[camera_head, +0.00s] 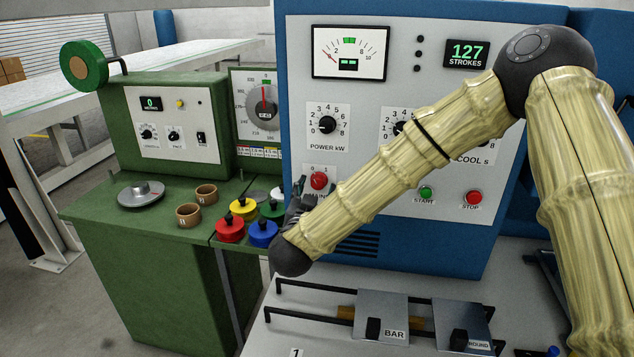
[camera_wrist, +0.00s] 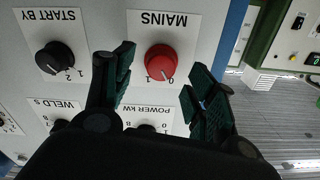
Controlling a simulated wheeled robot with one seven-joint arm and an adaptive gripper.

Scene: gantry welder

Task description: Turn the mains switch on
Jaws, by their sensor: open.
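The mains switch is a red knob (camera_head: 319,180) on the blue machine's light front panel, below the POWER kW dial. In the wrist view, which is upside down, the red knob (camera_wrist: 160,60) sits under the MAINS label with the marks 0 and 1. Its pale pointer line seems to be towards 0. My gripper (camera_head: 302,191) is in front of the panel just left of the knob in the head view. In the wrist view my gripper (camera_wrist: 157,76) is open, with one dark finger on each side of the knob and visible gaps. It holds nothing.
The START BY knob (camera_wrist: 54,59) is beside the mains plate. Green START (camera_head: 426,193) and red STOP (camera_head: 473,198) buttons are right of it. A fixture with a BAR plate (camera_head: 381,305) lies below. Coloured lidded pots, including a red one (camera_head: 230,230), stand left on the green bench.

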